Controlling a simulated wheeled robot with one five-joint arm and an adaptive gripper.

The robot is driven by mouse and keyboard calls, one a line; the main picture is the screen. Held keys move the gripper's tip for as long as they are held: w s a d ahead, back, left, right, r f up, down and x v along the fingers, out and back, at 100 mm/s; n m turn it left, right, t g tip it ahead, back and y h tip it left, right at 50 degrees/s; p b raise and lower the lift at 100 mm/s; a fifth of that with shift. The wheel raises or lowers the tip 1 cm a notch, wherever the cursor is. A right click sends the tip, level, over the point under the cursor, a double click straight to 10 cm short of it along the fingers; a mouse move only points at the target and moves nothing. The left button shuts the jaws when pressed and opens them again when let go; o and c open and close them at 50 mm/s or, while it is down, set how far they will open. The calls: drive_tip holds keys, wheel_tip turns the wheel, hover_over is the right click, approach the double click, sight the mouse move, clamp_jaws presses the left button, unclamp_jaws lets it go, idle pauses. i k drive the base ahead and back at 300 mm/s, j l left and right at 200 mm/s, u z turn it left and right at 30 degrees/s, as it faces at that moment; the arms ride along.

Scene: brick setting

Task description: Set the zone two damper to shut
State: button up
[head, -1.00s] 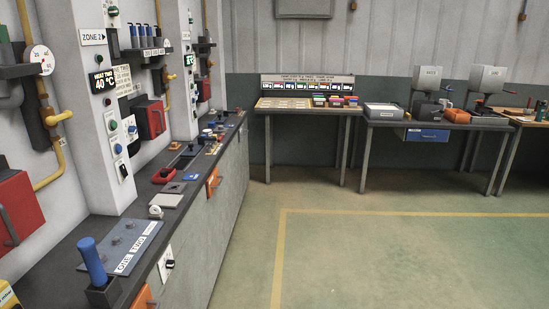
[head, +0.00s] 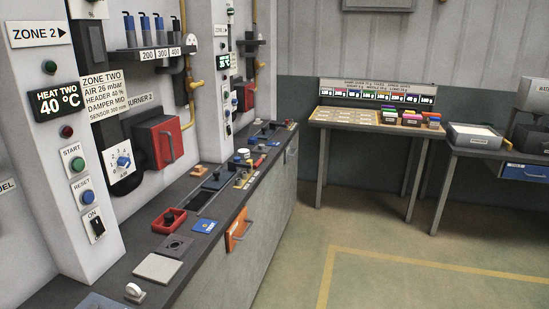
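The zone two column carries a black display (head: 58,101) reading "HEAT TWO 40 °C" and a "ZONE 2" sign (head: 38,32). A white placard (head: 101,92) beside it reads "AIR 26 mbar", "HEADER 40 %" and "DAMPER MID". Below the placard is a blue air knob (head: 123,161) on a numbered white plate. On the counter are a red base with a black knob (head: 170,219) and a black control with an upright stem (head: 217,180). I cannot tell which control is the zone two damper. My gripper is not in view.
A red burner box (head: 166,143) sits on the wall above the dark counter (head: 130,262). A table with coloured blocks (head: 345,117) stands at the back. The floor (head: 400,250) to the right is clear.

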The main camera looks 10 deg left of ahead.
sight(218, 178)
drive_tip(key=i+u, duration=0.4)
drive_tip(key=i+l+u, duration=0.2)
drive_tip(key=i+u, duration=0.15)
drive_tip(key=i+l+u, duration=0.4)
drive_tip(key=i, duration=0.15)
drive_tip(key=i+l+u, duration=0.25)
drive_tip(key=u, duration=0.15)
drive_tip(key=i+l+u, duration=0.2)
drive_tip(key=u, duration=0.3)
drive_tip(key=i+l+u, duration=0.15)
drive_tip(key=l+u, duration=0.35)
drive_tip(key=i+l+u, duration=0.1)
drive_tip(key=l+u, duration=0.15)
drive_tip(key=u, duration=0.25)
drive_tip(key=l+u, duration=0.65)
drive_tip(key=u, duration=0.2)
drive_tip(key=i+l+u, duration=0.1)
drive_tip(key=l+u, duration=0.35)
drive_tip(key=u, duration=0.3)
drive_tip(key=l+u, duration=0.35)
drive_tip(key=j, duration=0.1)
